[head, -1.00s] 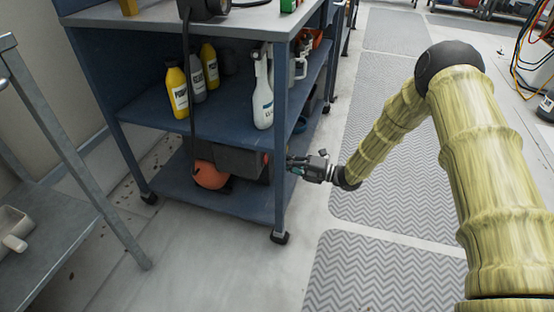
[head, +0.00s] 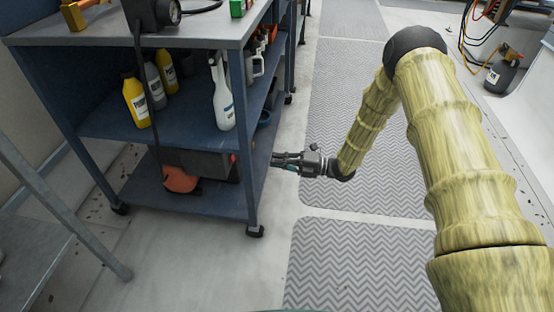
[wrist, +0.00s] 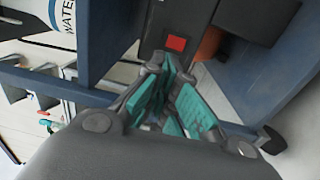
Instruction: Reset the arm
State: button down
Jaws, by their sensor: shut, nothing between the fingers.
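My arm, covered in a yellow-green ribbed sleeve, reaches from the lower right of the head view toward the cart. My gripper (head: 282,160) is at the arm's end, at the right side of the blue shelf cart (head: 254,185), level with its lower shelf. In the wrist view its teal-padded fingers (wrist: 178,95) are closed together with nothing between them. They point toward a dark box (wrist: 185,20) with a red square on it. I cannot tell whether the fingertips touch the box.
Yellow and grey bottles (head: 137,100) and a white spray bottle (head: 222,98) stand on the middle shelf. An orange round object (head: 180,180) sits on the lower shelf. A metal stand (head: 60,205) is at left. Grey floor mats (head: 345,265) to the right are clear.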

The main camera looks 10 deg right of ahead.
jog(key=s+d+f+m+t+h+p, duration=0.2)
jog(key=s+f+m+h, duration=0.9)
jog(key=s+f+m, duration=0.7)
jog(key=s+d+r+m+g+h+p, duration=0.1)
jog(key=s+d+m+g+h, duration=0.15)
jog(key=s+m, duration=0.45)
jog(key=s+d+m+g+h, duration=0.2)
jog(key=s+d+m, duration=0.15)
jog(key=s, duration=0.75)
jog(key=s+d+r+m+g+h+p, duration=0.1)
jog(key=s+d+m+g+h, duration=0.2)
jog(key=s, duration=0.7)
notch_tip(320, 180, up, 39)
jog(key=m+p, duration=0.1)
jog(key=p, duration=3.6)
jog(key=shift+s+d+f+y+p, duration=0.2)
jog(key=shift+s+d+y+p, duration=0.1)
jog(key=shift+s+y, duration=0.15)
